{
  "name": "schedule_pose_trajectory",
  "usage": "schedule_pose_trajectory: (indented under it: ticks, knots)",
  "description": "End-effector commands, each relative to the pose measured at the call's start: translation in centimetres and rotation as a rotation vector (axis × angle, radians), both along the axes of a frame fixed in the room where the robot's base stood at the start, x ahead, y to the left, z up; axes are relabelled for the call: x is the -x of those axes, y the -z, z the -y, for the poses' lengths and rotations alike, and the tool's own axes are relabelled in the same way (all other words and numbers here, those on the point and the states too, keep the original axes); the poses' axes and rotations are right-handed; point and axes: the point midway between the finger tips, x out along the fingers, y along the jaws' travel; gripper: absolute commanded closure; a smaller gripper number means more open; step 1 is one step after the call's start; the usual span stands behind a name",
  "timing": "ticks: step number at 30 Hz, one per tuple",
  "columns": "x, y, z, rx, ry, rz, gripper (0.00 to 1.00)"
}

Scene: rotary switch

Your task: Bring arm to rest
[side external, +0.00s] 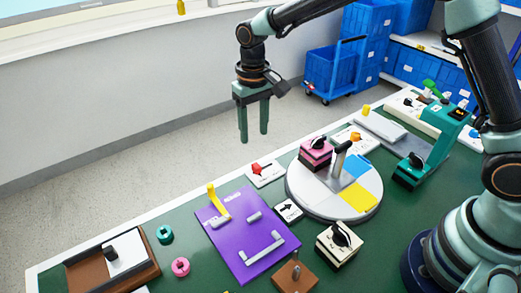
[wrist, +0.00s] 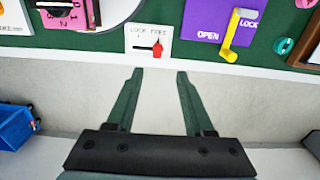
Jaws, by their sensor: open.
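My gripper (side external: 254,137) hangs in the side external view with its two green fingers pointing down, beyond the table's far edge and above the floor. It is open and empty, and the wrist view also shows its fingers (wrist: 157,72) apart with nothing between them. A pink rotary switch (side external: 315,153) stands on the round turntable (side external: 308,197), to the right of and below the gripper. A red-handled switch on a white plate (side external: 265,171) lies near the table edge. In the wrist view this plate (wrist: 148,40) is just beyond the fingertips, apart from them.
A purple panel (side external: 233,242) with a yellow lever (side external: 212,194) lies on the green table. A cream switch box (side external: 338,246) and a teal switch stand (side external: 409,173) are nearby. Blue crates (side external: 335,70) stand behind. The space around the gripper is clear.

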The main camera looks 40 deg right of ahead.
Motion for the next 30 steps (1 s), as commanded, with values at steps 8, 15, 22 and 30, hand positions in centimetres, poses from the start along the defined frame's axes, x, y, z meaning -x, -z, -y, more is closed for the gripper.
schedule_pose_trajectory:
  ticks: [8, 15, 22, 30]
  knots:
    - [0.0, -1.5, 0.0, 0.000, 0.000, 0.000, 0.47]
    - [0.0, -1.5, 0.0, 0.000, 0.000, 0.001, 0.47]
    - [0.9, -4.4, 1.8, -0.013, 0.003, 0.048, 0.47]
    - [4.8, -10.1, 6.3, -0.034, 0.004, 0.177, 0.47]
